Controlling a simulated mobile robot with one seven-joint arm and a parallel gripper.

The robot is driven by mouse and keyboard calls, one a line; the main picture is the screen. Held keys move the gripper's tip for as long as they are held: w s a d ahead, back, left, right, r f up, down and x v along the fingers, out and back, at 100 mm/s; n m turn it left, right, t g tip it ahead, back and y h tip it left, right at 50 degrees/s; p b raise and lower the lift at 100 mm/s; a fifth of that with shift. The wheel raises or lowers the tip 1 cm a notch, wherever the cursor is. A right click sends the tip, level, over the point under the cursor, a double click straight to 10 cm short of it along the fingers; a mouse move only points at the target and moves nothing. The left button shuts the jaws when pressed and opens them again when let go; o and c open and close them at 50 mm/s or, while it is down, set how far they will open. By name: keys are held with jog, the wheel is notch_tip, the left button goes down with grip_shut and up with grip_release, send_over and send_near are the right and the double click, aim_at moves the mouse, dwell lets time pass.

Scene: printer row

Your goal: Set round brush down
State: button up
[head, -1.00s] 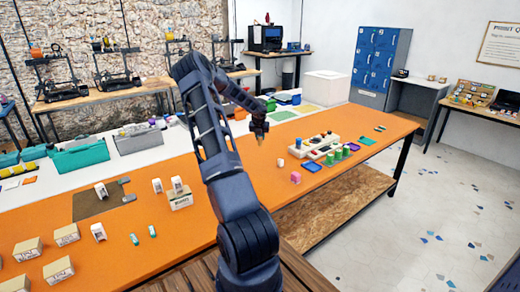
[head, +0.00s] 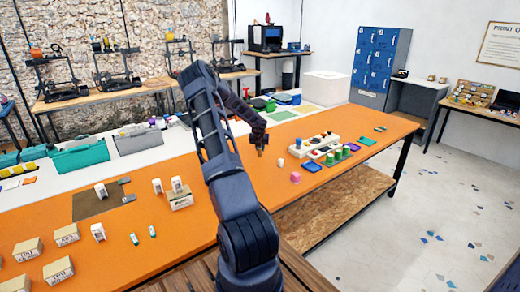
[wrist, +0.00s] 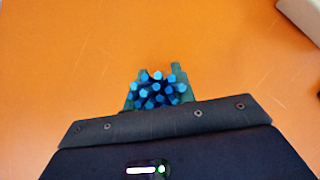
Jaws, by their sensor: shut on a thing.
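My gripper (head: 261,148) is over the orange tabletop (head: 232,190), to the left of the pale rack with coloured pieces. In the wrist view the round brush (wrist: 157,91) shows end-on as a cluster of blue-tipped bristles between the two fingers (wrist: 157,75). My gripper is shut on it. In the head view the brush is only a small brownish tip below my gripper. Bare orange surface lies around the brush in the wrist view. I cannot tell whether the brush touches the table.
A pale rack (head: 316,150) with several coloured pieces stands to the right, with a pink piece (head: 296,177) in front of it. A small box (head: 180,200) with a white item stands to the left.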

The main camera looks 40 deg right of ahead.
jog(key=shift+f, duration=0.15)
jog(key=o, duration=1)
jog(key=shift+c, duration=0.2)
